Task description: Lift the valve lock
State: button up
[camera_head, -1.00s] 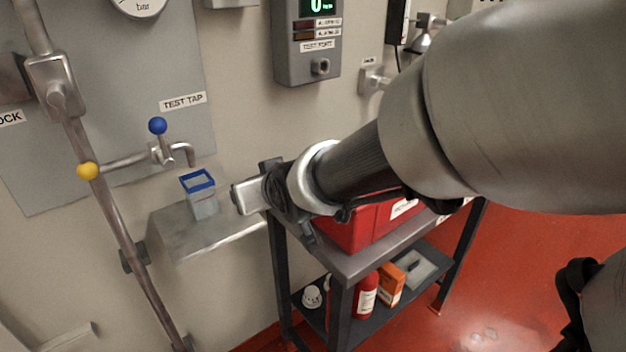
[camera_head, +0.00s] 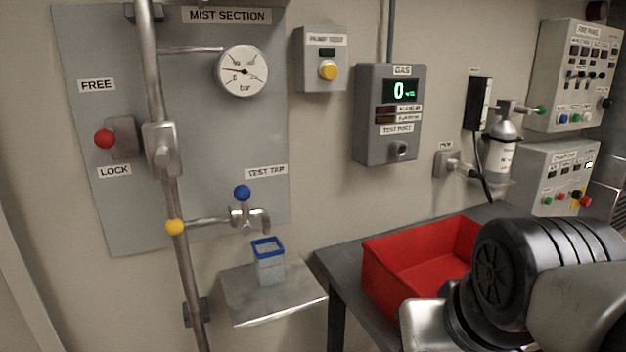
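The valve lock appears to be the red-knobbed handle (camera_head: 105,139) at the left of the wall panel. Its red knob points left from a grey block (camera_head: 124,137), between the "FREE" label (camera_head: 97,85) above and the "LOCK" label (camera_head: 115,171) below. To its right, a grey metal valve body (camera_head: 161,150) sits on a vertical pipe. My arm shows at the lower right, far from the handle. My gripper's fingers are not visible.
A pressure gauge (camera_head: 242,71), a blue-knobbed test tap (camera_head: 242,193) and a yellow knob (camera_head: 174,227) are near the pipe. A blue-rimmed cup (camera_head: 268,262) stands on a metal shelf (camera_head: 240,308). My arm overlaps a red bin (camera_head: 385,275) on the table.

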aim_at(108, 135)
jog(key=k+j+u, duration=0.15)
jog(key=u, duration=1)
jog(key=l+u, duration=0.25)
jog(key=u, duration=0.2)
jog(key=i, duration=0.05)
